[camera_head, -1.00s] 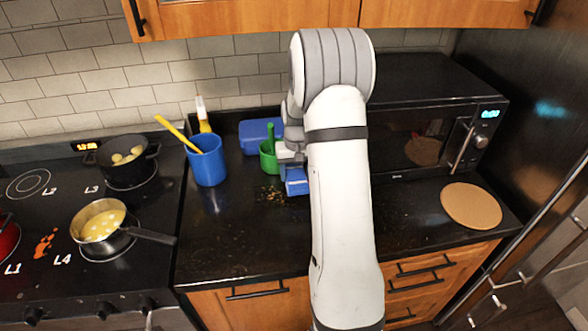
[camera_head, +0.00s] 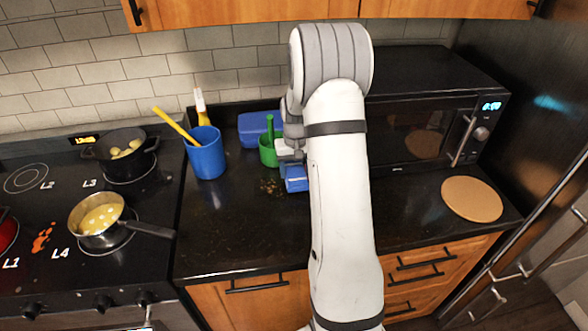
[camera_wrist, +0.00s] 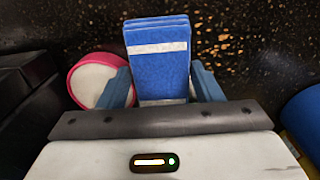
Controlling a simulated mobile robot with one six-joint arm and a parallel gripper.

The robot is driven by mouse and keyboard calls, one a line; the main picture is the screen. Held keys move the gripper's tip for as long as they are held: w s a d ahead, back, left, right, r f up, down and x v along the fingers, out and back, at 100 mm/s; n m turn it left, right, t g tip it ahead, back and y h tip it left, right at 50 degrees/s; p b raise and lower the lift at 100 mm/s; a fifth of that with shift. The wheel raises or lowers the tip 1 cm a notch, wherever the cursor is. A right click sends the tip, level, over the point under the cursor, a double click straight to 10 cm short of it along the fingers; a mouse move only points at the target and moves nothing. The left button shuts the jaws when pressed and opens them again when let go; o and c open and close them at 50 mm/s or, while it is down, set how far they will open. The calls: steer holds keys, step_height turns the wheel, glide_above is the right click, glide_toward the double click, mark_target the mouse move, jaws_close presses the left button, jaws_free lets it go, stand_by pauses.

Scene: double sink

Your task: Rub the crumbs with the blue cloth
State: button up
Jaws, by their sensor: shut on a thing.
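The blue cloth (camera_head: 296,180) is a folded blue block with a white stripe, held at the countertop. In the wrist view the cloth (camera_wrist: 158,68) stands between the two blue fingers of my gripper (camera_wrist: 163,88), which is shut on it. The crumbs (camera_head: 270,186) are a patch of small brown specks on the black counter, just left of the cloth in the head view. In the wrist view crumbs (camera_wrist: 225,40) lie scattered beyond and to the right of the cloth. My arm hides part of the counter to the right.
A blue cup (camera_head: 207,155) with a yellow utensil stands left of the crumbs. A green container (camera_head: 268,155) and a blue box (camera_head: 256,127) stand behind. A microwave (camera_head: 420,130) and a round board (camera_head: 472,198) are at right. The front counter is clear.

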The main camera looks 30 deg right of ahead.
steer(key=shift+f, duration=0.25)
steer(key=shift+a, duration=0.1)
steer(key=shift+w+a+r, duration=0.1)
steer(key=shift+w+a, duration=0.1)
steer(key=shift+a, duration=0.45)
steer(key=shift+w+a, duration=0.2)
steer(key=shift+a, duration=0.4)
steer(key=shift+w+a+r, duration=0.1)
steer(key=shift+w+a, duration=0.1)
steer(key=shift+a, duration=0.45)
steer(key=shift+w+a+f+b, duration=0.15)
steer(key=shift+w+a+b, duration=0.15)
steer(key=shift+a, duration=0.95)
steer(key=shift+w+a+f+b, duration=0.2)
steer(key=shift+w+a, duration=0.25)
steer(key=shift+a, duration=0.85)
steer(key=shift+w+a+f+b, duration=0.1)
steer(key=shift+w+a+b, duration=0.25)
steer(key=shift+a, duration=0.9)
steer(key=shift+f, duration=0.15)
steer(key=shift+d, duration=0.1)
